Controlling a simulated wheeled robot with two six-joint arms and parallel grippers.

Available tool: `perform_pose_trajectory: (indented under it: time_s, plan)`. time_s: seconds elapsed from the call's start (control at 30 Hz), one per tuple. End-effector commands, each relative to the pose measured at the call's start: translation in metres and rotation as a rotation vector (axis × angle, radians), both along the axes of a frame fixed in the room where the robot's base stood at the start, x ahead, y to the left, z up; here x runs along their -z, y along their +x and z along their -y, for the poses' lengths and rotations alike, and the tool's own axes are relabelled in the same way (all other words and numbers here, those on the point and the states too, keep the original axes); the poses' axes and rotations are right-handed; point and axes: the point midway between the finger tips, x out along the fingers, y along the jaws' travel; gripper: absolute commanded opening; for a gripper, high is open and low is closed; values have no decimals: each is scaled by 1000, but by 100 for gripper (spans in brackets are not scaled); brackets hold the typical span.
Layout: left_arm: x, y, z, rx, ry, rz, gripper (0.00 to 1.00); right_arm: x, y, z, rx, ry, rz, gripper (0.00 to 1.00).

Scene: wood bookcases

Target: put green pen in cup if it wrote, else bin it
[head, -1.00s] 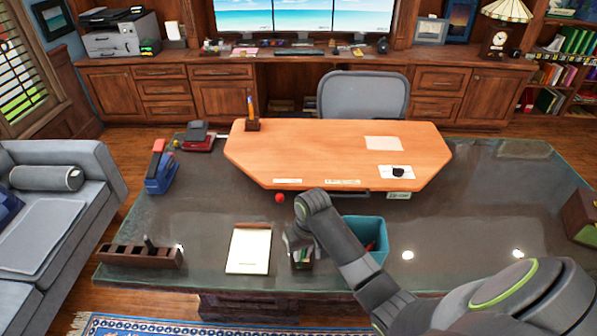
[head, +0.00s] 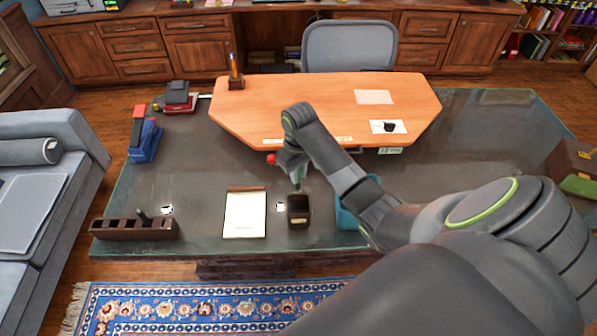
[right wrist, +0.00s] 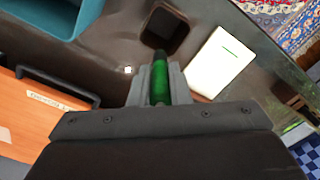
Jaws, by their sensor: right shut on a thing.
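My right gripper (head: 292,168) is shut on the green pen (right wrist: 160,85), which points down between its fingers. The teal bin (head: 347,218) is partly hidden behind my right arm. My left gripper is out of view.
A dark slotted holder (head: 130,229) stands at the desk's front left. A blue stapler-like object (head: 145,143) is at the left. The raised wooden desktop (head: 320,95) lies behind my gripper, with a red ball (head: 270,159) near its edge.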

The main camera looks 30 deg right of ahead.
Motion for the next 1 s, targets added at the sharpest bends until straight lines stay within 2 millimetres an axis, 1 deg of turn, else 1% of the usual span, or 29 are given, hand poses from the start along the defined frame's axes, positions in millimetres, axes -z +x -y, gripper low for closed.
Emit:
perform_pose_trajectory:
  time_s: [0.03,0.1,0.2,0.27,0.5,0.7,1.0]
  plan:
    - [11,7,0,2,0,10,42,10,0,0,0,-1,1,0]
    - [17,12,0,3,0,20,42,15,0,0,0,-1,1,0]
    - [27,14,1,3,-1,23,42,23,0,0,0,-1,2,0]
    - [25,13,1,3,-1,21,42,26,0,0,1,0,-1,0]
    - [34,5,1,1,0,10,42,50,0,0,1,1,0,0]
    - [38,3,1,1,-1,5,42,64,0,0,1,1,0,0]
    - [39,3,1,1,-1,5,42,67,0,0,1,0,1,0]
